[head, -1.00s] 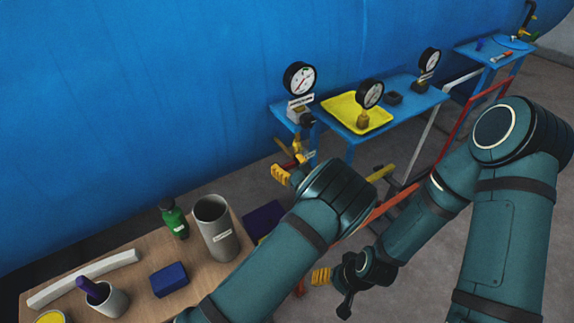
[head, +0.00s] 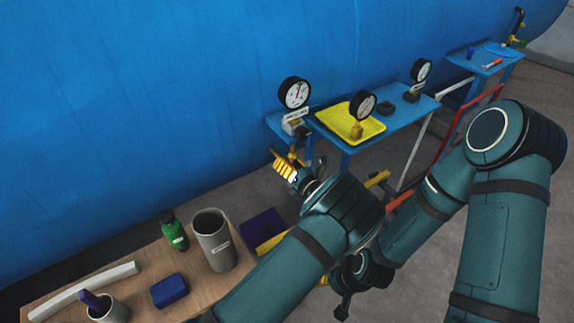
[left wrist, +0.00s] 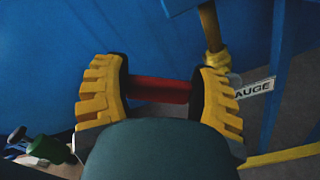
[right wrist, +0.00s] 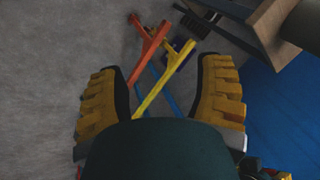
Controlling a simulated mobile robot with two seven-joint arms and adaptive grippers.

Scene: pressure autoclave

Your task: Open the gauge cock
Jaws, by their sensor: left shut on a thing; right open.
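The gauge cock sits on the brass pipe below the labelled gauge (head: 295,93). Its red handle (left wrist: 160,90) lies level between the yellow fingers of my left gripper (left wrist: 160,92), which is shut on it. In the left wrist view the brass pipe (left wrist: 211,35) and a tag reading GAUGE (left wrist: 255,88) are just right of the fingers. In the head view my left gripper (head: 285,168) hides most of the cock. My right gripper (right wrist: 160,105) is open and empty above the floor; in the head view it is mostly hidden behind my left arm.
A blue table (head: 392,118) beside the big blue vessel (head: 150,110) carries a yellow tray (head: 335,123) and other gauges. A wooden bench (head: 140,258) at lower left holds a grey cup (head: 213,245), a green bottle (head: 173,232) and a blue block (head: 169,291). Red and yellow bars (right wrist: 160,75) stand below my right gripper.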

